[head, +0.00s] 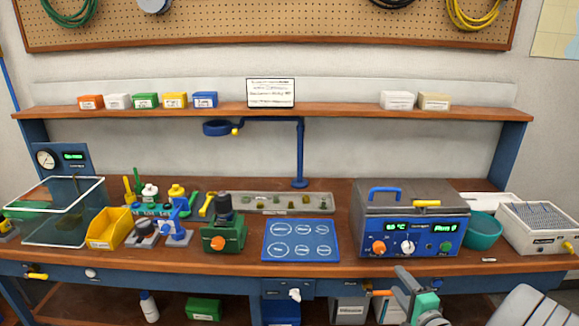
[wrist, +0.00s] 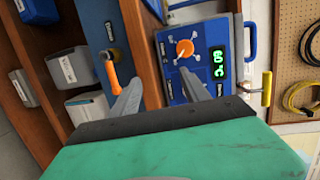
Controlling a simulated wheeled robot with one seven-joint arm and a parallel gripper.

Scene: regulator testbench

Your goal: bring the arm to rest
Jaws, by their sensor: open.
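My gripper (head: 403,284) is in front of the bench's front edge at the lower right of the head view, below the grey and blue heater box (head: 412,222). In the wrist view my gripper (wrist: 160,92) shows two grey fingers spread apart with nothing between them. Beyond the fingers, the wrist view shows the box's blue panel (wrist: 190,90) with an orange knob and a green "60°C" display. An orange handle (wrist: 112,76) on the blue bench front appears close to the left finger; whether they touch cannot be told.
The wooden bench (head: 345,258) carries a blue marked mat (head: 301,240), a teal bowl (head: 483,231), a white rack box (head: 541,228), a yellow bin (head: 108,228) and a clear tank (head: 62,213). Bottles and boxes stand on the lower shelf. The floor in front is mostly outside the view.

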